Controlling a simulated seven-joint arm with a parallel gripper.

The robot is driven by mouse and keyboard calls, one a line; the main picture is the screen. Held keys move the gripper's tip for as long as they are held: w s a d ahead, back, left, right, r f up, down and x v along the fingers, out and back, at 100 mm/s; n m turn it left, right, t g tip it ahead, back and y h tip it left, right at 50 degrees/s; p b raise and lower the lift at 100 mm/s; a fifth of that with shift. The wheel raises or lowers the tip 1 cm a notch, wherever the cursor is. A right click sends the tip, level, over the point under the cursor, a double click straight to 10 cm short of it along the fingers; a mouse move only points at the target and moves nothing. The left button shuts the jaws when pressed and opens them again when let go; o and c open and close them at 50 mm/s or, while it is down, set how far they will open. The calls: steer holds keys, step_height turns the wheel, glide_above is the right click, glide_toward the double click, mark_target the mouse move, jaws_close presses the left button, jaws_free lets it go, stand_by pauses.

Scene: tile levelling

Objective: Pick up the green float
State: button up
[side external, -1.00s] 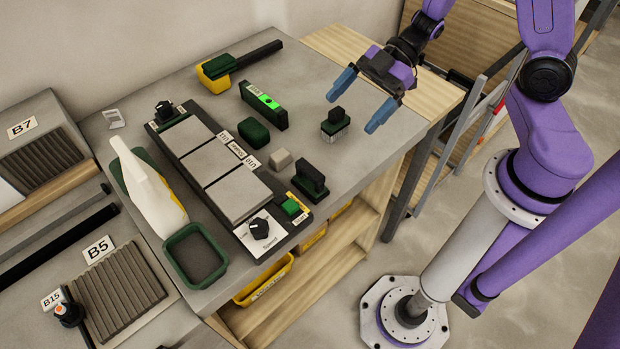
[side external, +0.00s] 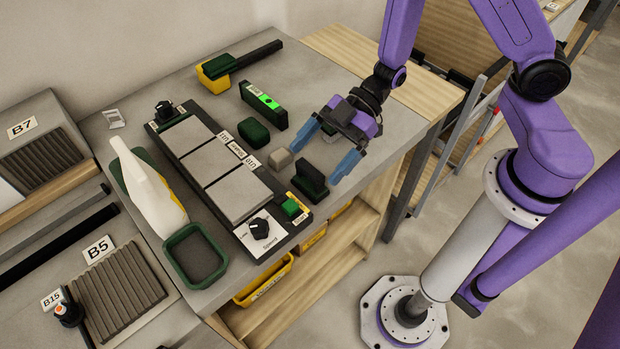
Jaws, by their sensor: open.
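A very dark, handled block that looks like a float (side external: 309,188) stands near the table's right edge, beside the tile panel. Its colour reads as near black-green, so I cannot be sure it is the green float. A plain dark green block (side external: 254,132) lies farther back, left of my gripper. My gripper (side external: 316,166) is open and empty, its blue fingers pointing down toward the near left. In the picture its fingertips lie on either side of the handled block's upper end; the height gap is hard to judge.
A small grey block (side external: 279,159) is close to the left finger. The panel with grey tiles (side external: 238,193), a knob and a green button (side external: 291,207) lies left. A green-lit level (side external: 264,104) is behind.

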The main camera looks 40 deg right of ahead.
mark_target(304, 187)
steer(key=shift+x, duration=2.75)
steer(key=shift+s+d+f, duration=0.1)
steer(key=shift+s+f, duration=0.05)
steer(key=c, duration=1.1)
